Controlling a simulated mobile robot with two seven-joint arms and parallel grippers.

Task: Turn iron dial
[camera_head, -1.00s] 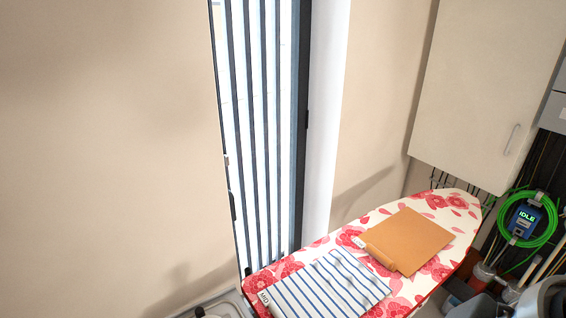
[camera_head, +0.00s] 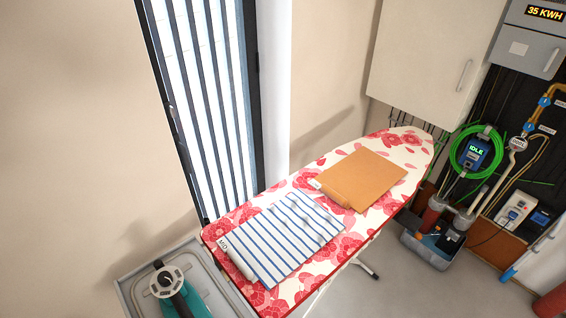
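A teal iron (camera_head: 196,300) stands in a grey tray at the lower left of the head view. A round pale dial (camera_head: 166,281) with a dark centre faces up on top of it. The bottom edge of the picture cuts off part of the iron. The dial's markings are too small to read. Neither of my grippers shows in the head view.
The grey tray (camera_head: 128,292) adjoins a flowered ironing board (camera_head: 407,150) holding a striped cloth (camera_head: 285,238) and an orange folded cloth (camera_head: 362,178). A grey bin (camera_head: 425,250) stands on the floor at right. A cabinet (camera_head: 430,55) hangs above. Floor right of the board is partly clear.

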